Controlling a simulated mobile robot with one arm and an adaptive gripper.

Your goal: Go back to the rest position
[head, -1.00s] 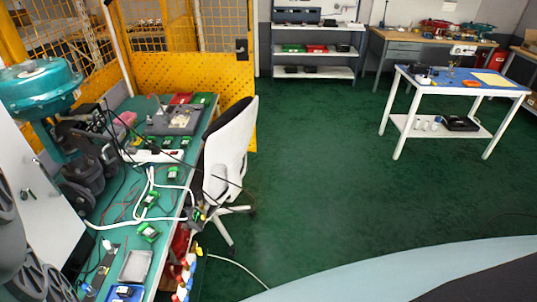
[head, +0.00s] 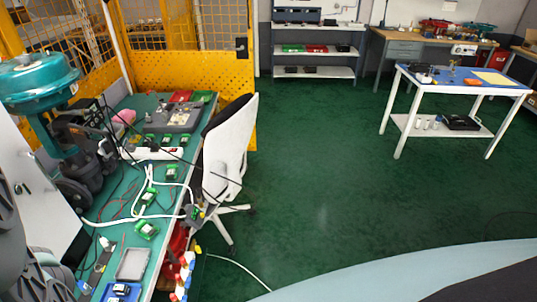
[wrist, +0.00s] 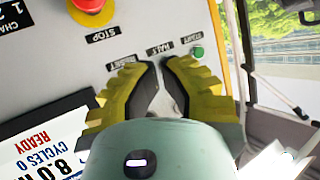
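My gripper (wrist: 161,68) shows in the wrist view with two yellow and black fingers. They are a little apart, with a narrow gap at the tips and the light panel visible between them. I see nothing held. The fingers are in front of a light control panel (wrist: 130,30), and I cannot tell how far away it is. In the head view, part of my grey arm (head: 15,240) fills the lower left corner, and my gripper is not visible there.
The panel has a red knob (wrist: 90,8), a green button (wrist: 197,53) and a display reading READY (wrist: 50,150). A teal valve actuator (head: 38,82) stands by a cluttered green bench (head: 120,205). A white chair (head: 228,145) stands beside it. The green floor (head: 320,170) is open.

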